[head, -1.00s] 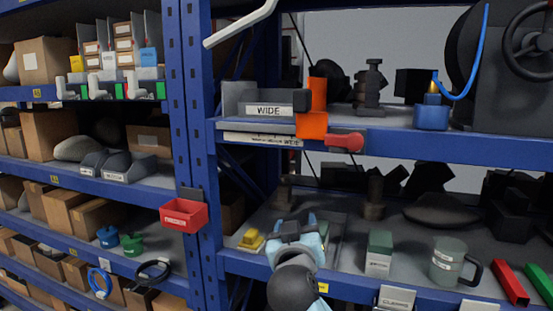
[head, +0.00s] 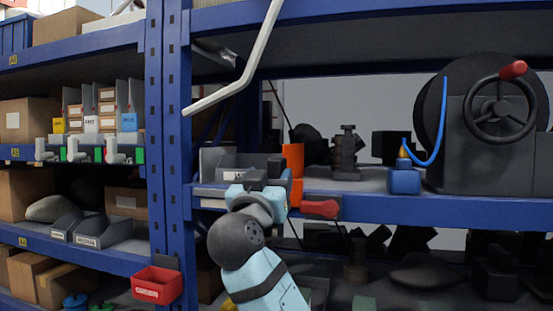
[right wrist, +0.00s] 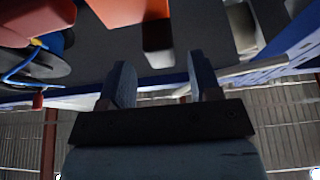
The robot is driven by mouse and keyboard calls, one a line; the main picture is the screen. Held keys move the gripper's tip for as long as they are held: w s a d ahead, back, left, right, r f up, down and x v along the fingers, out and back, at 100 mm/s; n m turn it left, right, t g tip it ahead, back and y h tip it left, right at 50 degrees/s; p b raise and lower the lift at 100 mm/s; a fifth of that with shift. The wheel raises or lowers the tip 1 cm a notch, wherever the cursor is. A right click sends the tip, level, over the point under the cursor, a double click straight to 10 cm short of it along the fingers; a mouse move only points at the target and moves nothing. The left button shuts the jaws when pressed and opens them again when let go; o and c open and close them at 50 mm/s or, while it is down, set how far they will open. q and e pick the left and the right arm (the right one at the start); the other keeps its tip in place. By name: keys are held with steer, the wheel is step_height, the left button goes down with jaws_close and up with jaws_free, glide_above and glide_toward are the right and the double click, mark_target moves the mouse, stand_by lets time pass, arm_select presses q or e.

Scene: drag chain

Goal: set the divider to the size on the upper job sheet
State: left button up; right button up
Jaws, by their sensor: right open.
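An orange upright piece (head: 296,160), seemingly the divider, stands at the front of the upper right shelf beside a low grey holder (head: 217,160). The holder's label is mostly hidden behind my right gripper (head: 268,172). A red lever (head: 320,207) sticks out at the shelf edge, just right of the orange piece. My right gripper is just in front of the holder, left of the lever. In the right wrist view its two fingers (right wrist: 162,84) are apart with nothing between them, and an orange part (right wrist: 115,10) shows beyond. My left gripper is not in view. I cannot make out a job sheet's size.
A blue shelf upright (head: 170,150) stands left of the holder. A pale bent rod (head: 240,80) hangs in front above it. A blue fitting (head: 403,181) and a machine with a black handwheel (head: 499,110) stand to the right. A red bin (head: 157,285) hangs lower left.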

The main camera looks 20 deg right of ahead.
mark_target(274, 172)
steer(key=p+x, duration=0.1)
steer(key=x, duration=0.4)
